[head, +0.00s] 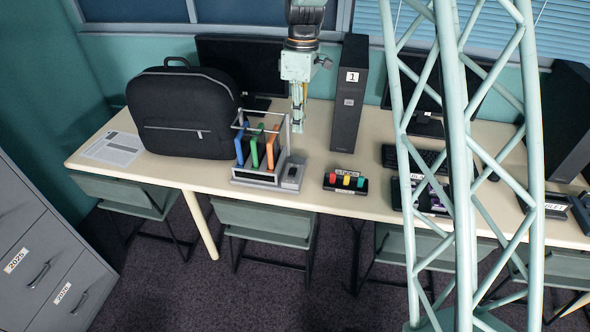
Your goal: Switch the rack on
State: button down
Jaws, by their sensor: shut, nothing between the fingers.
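My gripper (299,127) points down, shut and empty, above and just behind the rack's right side. It appears apart from the rack, though its exact depth is hard to judge.
A black backpack (180,118) stands left of the rack, beside a paper sheet (114,148). A black tower marked 1 (348,100) stands right of my gripper. A small block with coloured buttons (346,182) lies right of the rack. Bare table (318,150) lies between.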

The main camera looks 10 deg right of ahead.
notch_tip(320, 180, down, 6)
jog(key=w+n, duration=0.1)
jog(key=w, duration=0.1)
jog(key=shift+w+r, duration=0.2)
jog(key=shift+w, duration=0.05)
jog(key=b, duration=0.4)
send_near(294, 180)
jog(key=shift+w+f, duration=0.1)
jog(key=shift+f, duration=1.25)
jog(key=shift+w+f, duration=0.15)
jog(key=shift+f, duration=1.2)
jog(key=shift+s+a+f+p, duration=0.2)
jog(key=shift+s+f+p, duration=0.2)
jog(key=shift+s+f, duration=0.4)
jog(key=shift+f, duration=0.15)
jog(key=shift+w, duration=0.2)
